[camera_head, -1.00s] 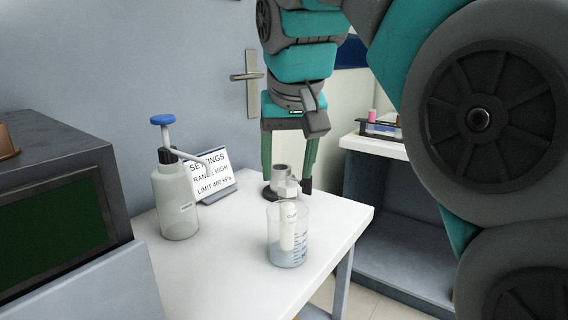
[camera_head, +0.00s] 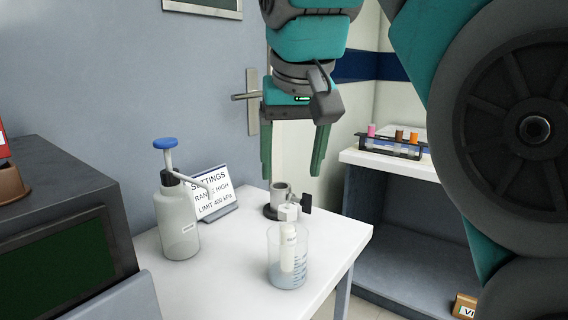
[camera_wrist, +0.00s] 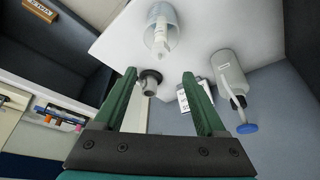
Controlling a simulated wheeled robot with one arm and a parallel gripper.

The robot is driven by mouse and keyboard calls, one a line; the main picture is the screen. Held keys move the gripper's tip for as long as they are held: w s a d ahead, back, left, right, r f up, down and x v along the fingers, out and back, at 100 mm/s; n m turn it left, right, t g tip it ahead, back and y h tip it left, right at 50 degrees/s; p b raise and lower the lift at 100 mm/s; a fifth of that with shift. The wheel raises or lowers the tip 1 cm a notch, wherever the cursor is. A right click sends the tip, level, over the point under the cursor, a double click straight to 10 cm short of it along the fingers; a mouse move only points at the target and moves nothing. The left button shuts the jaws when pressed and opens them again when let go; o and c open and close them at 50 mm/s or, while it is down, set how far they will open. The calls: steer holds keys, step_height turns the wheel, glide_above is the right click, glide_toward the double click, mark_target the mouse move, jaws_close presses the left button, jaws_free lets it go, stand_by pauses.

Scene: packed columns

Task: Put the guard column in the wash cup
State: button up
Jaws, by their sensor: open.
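The guard column (camera_head: 288,248), a white cylinder with a pale hexagonal top fitting, stands almost upright inside the clear wash cup (camera_head: 272,268). The cup has blue graduation marks and some liquid at the bottom. Its top fitting sticks out above the rim. In the wrist view the column (camera_wrist: 160,40) also shows inside the cup (camera_wrist: 152,18). My gripper (camera_head: 292,172) is open and empty, above and behind the cup, over the grey holder (camera_head: 283,197). In the wrist view the holder (camera_wrist: 151,82) lies beyond and between the green fingers (camera_wrist: 159,75).
A spray bottle with a blue knob (camera_head: 177,210) and a settings sign (camera_head: 213,195) stand left of the cup on the white table (camera_head: 225,285). A dark box instrument (camera_head: 60,185) is at far left. A rack of coloured vials (camera_head: 390,146) sits on a right-hand bench.

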steer(key=s+d, duration=0.1)
steer(key=s, duration=0.9)
steer(key=d+f+g+h, duration=0.15)
steer(key=d+f, duration=0.25)
steer(key=f, duration=0.5)
steer(key=d+f+g+y, duration=0.1)
steer(key=d+f+g, duration=0.15)
steer(key=f, duration=0.65)
steer(key=s+d+f+g, duration=0.1)
steer(key=s+d+f, duration=0.1)
steer(key=s+f, duration=0.4)
steer(key=s+d+f+m+g, duration=0.1)
steer(key=s+d+f, duration=0.2)
steer(key=f, duration=0.9)
steer(key=s, duration=0.2)
steer(key=shift+s+f, duration=0.35)
steer(key=shift+f, duration=0.05)
